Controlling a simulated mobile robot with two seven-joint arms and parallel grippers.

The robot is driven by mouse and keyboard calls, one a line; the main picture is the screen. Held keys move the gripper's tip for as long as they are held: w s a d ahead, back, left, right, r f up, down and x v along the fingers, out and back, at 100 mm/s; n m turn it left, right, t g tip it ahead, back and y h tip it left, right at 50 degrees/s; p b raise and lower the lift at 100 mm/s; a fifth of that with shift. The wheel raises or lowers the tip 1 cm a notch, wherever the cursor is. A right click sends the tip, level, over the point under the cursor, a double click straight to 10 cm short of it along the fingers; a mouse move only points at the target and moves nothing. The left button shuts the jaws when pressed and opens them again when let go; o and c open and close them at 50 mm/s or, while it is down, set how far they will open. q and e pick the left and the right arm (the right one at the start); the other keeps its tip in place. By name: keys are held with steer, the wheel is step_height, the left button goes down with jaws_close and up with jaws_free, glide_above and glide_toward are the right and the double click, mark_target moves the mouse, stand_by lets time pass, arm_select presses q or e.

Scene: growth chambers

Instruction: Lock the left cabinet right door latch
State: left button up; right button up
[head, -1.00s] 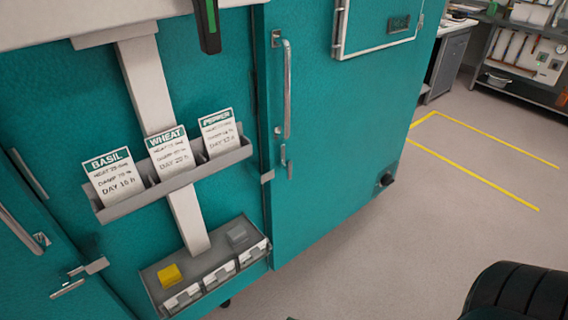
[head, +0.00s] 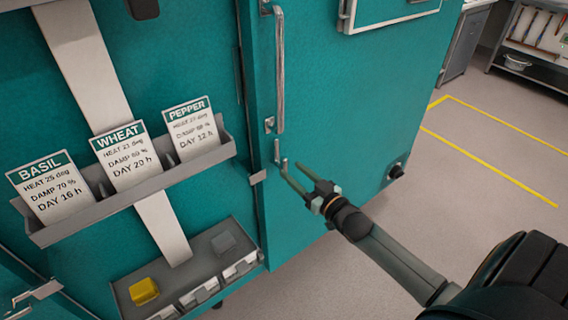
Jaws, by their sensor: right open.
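A teal cabinet door (head: 345,90) fills the upper middle of the head view. It has a long vertical metal handle (head: 279,70) near its left edge. A small metal latch (head: 277,151) sits below the handle, its lever apparently upright. A pale catch (head: 258,177) is on the frame to its lower left. My right gripper (head: 291,170) is open and empty, with its fingertips close to the latch's lower end. I cannot tell whether they touch it. My left gripper is out of view.
A grey rack (head: 130,200) with basil, wheat and pepper cards projects left of the door. A tray (head: 190,270) with a yellow block (head: 144,291) is below it. Another latch (head: 38,291) shows at the lower left. The floor (head: 440,200) at right is clear.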

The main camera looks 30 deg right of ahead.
mark_target(286, 165)
steer(key=shift+w+a, duration=0.15)
steer(key=shift+w, duration=1.1)
steer(key=shift+w+a, duration=0.1)
steer(key=shift+w, duration=1.15)
jaws_close()
